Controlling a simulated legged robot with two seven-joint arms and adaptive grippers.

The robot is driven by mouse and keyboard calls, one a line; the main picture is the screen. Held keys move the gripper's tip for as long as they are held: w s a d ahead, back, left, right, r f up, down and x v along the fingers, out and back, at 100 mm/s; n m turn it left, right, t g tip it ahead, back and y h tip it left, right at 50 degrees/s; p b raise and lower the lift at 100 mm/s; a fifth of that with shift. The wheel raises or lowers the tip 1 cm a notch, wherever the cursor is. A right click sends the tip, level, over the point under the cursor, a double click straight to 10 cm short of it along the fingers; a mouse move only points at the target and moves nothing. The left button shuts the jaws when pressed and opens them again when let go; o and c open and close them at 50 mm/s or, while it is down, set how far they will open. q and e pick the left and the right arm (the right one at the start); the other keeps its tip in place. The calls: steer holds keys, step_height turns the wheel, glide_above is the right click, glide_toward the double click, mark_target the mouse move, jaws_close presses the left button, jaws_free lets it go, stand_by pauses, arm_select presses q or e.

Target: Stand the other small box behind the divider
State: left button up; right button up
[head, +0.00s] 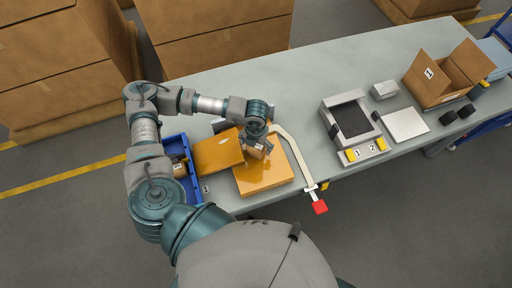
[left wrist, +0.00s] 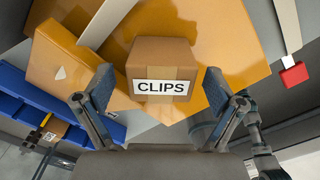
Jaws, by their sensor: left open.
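A small brown box labelled CLIPS (left wrist: 160,68) is on or just above a glossy orange slab (head: 264,178) on the bench; it also shows in the head view (head: 254,153). My left gripper (left wrist: 158,88) is open, with one finger on each side of this box; in the head view it comes down over the box (head: 257,143). Contact with the box cannot be told. Another small brown box (head: 179,168) sits in the blue bin (head: 196,188) at the left. A second orange panel (head: 217,151) lies tilted beside the slab; I cannot tell which part is the divider. My right gripper is out of view.
A pale curved strip with a red end (head: 320,207) runs along the slab's right side. Further right are a grey framed device (head: 350,118), a white plate (head: 404,124) and an open carton (head: 440,88). The far middle of the bench is clear.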

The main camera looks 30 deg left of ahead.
arm_select(q)
steer(key=c, duration=1.4)
